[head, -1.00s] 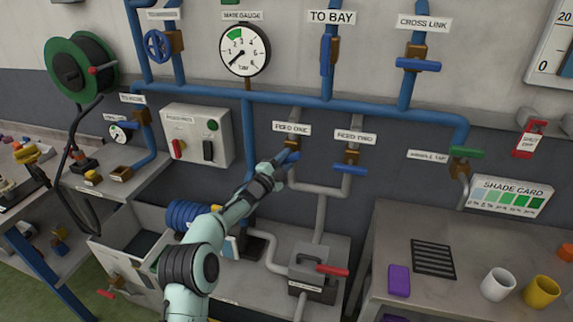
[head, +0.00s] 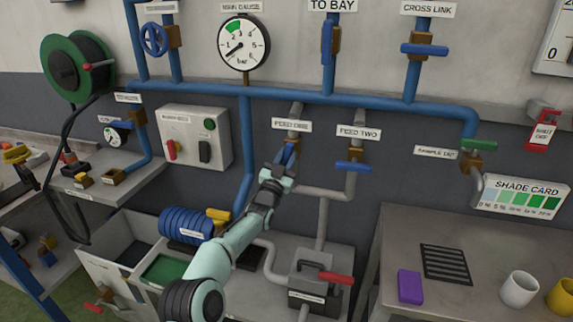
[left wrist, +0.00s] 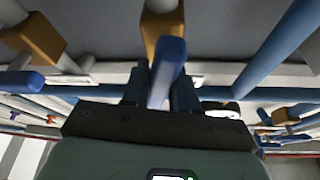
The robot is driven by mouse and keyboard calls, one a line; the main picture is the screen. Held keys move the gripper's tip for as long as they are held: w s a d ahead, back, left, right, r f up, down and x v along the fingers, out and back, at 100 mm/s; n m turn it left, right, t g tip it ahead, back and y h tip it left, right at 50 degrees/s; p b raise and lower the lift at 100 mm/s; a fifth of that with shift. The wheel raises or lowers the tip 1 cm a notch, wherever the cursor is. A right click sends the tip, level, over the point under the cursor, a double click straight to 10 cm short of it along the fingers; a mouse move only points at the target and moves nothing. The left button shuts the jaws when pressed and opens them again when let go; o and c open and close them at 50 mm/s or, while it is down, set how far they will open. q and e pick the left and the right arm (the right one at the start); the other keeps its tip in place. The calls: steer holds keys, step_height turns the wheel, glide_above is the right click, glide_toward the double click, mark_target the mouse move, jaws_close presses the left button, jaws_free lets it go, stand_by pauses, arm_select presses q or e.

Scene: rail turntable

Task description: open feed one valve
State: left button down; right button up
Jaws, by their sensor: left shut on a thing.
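The feed one valve has a brass body (head: 292,138) under the FEED ONE label (head: 292,124), and a blue lever handle (head: 288,155). My left gripper (head: 281,164) is shut on this handle, with the arm reaching up from below. In the head view the handle is partly hidden by the gripper and looks steeply slanted, close to the line of the pipe. In the left wrist view the blue handle (left wrist: 168,62) stands between the two dark fingers, below the brass body (left wrist: 160,28). My right gripper is not in view.
The feed two valve's blue handle (head: 353,167) lies across its pipe, close on the right. The main gauge (head: 242,45) hangs above. A grey box with a red lever (head: 336,278) and a blue hose coil (head: 186,224) are below.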

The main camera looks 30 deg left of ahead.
arm_select(q)
steer(key=shift+r+n+b, duration=0.15)
steer(key=shift+n+b, duration=0.2)
steer(key=shift+n, duration=0.25)
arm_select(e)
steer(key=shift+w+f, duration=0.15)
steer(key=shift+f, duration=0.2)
arm_select(q)
steer(key=shift+r+y, duration=0.1)
steer(key=shift+y, duration=0.3)
steer(key=c, duration=1)
jaws_free()
steer(key=shift+o, duration=0.2)
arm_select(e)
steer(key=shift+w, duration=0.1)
arm_select(q)
steer(key=shift+f, duration=0.2)
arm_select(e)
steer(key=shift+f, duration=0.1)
